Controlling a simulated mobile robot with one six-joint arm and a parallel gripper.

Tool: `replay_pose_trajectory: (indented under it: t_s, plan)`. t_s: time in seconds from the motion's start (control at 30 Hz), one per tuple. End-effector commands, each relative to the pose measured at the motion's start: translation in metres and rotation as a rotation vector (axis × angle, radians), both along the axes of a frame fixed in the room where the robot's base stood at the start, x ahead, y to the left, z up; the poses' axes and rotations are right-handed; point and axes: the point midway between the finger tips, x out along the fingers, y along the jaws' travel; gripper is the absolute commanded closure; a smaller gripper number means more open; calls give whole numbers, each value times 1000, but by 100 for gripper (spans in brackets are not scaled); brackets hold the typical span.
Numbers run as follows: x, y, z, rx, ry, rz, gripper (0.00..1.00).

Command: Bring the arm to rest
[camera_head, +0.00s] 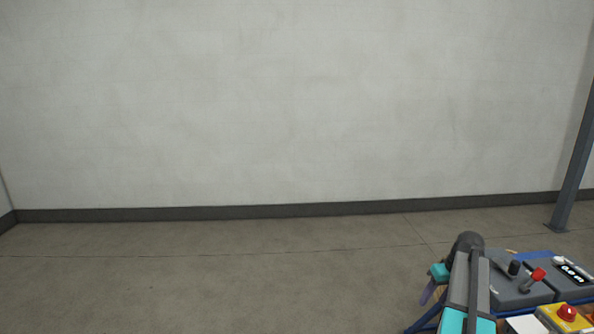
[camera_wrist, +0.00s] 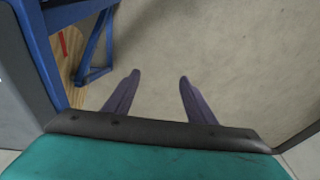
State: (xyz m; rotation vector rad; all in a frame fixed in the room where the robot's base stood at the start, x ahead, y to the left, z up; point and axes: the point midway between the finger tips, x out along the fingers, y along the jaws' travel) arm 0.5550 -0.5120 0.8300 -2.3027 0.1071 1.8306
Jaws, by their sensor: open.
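My gripper (camera_wrist: 159,80) shows in the wrist view with its two dark purple fingers spread apart. Nothing is between them, and bare floor (camera_wrist: 190,45) lies beyond the tips. In the head view my arm (camera_head: 468,285) is at the lower right, with its grey link and teal parts in front of the skid. One purple finger (camera_head: 428,292) hangs down there to the left of the arm; the other finger is hidden.
The skid carries grey panels (camera_head: 520,290) with a red-handled lever (camera_head: 537,275) and a yellow box with a red button (camera_head: 566,313). A blue frame (camera_wrist: 97,45) stands close left of the gripper. A grey post (camera_head: 574,170) stands right. Floor at left is clear.

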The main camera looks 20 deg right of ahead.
Motion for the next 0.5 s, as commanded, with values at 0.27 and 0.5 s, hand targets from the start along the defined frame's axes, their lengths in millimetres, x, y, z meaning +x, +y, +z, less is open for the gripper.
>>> replay_pose_trajectory:
  t_s: [0.27, 0.5]
  plan:
    - [40, 97, -45, 10, 49, 32, 49]
    - [60, 178, -80, 9, 87, 55, 49]
